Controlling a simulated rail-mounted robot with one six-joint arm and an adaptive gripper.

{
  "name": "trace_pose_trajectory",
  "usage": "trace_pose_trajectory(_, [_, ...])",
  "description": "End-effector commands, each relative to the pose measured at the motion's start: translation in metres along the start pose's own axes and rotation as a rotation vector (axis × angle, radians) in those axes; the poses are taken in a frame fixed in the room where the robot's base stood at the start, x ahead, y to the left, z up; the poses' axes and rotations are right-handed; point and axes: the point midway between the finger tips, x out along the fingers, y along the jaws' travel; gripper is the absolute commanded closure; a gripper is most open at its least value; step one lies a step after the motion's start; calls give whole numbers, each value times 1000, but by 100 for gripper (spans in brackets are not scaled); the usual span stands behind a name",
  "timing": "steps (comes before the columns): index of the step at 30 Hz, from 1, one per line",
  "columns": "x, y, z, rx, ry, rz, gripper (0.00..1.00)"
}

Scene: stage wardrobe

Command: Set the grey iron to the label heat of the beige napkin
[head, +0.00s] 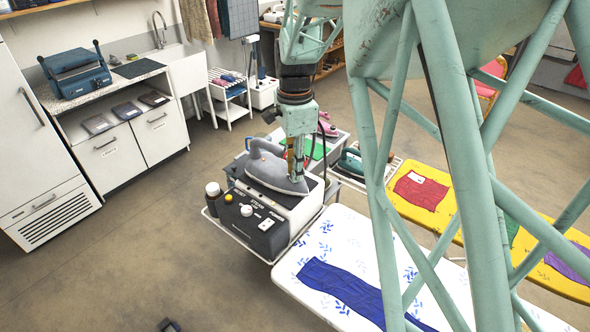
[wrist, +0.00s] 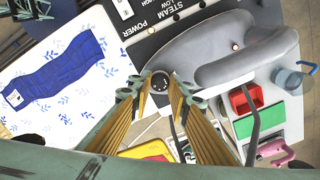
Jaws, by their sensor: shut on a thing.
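The grey iron (head: 272,170) rests on a boxy station with a black control panel, in the middle of the head view. Its grey body also shows in the wrist view (wrist: 235,60). My gripper (head: 297,178) reaches down at the iron's near right end. The dial's setting is too small to read. I cannot make out a beige napkin in either view.
A green iron (head: 351,161) stands just right of the station. A dark bottle (head: 213,196) stands at its left. A blue cloth (head: 345,290) lies on the white board (head: 305,245); a red cloth with a white label (head: 421,190) lies on the yellow board.

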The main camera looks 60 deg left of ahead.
Motion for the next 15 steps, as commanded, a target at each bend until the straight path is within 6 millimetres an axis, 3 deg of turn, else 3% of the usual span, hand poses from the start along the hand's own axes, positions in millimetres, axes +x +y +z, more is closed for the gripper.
trace_pose_trajectory(8, [0,0,0,-1,0,-1,93])
trace_pose_trajectory(9, [0,0,0,-1,0,-1,80])
trace_pose_trajectory(12, [0,0,0,-1,0,-1,70])
trace_pose_trajectory(15, [0,0,0,-1,0,-1,69])
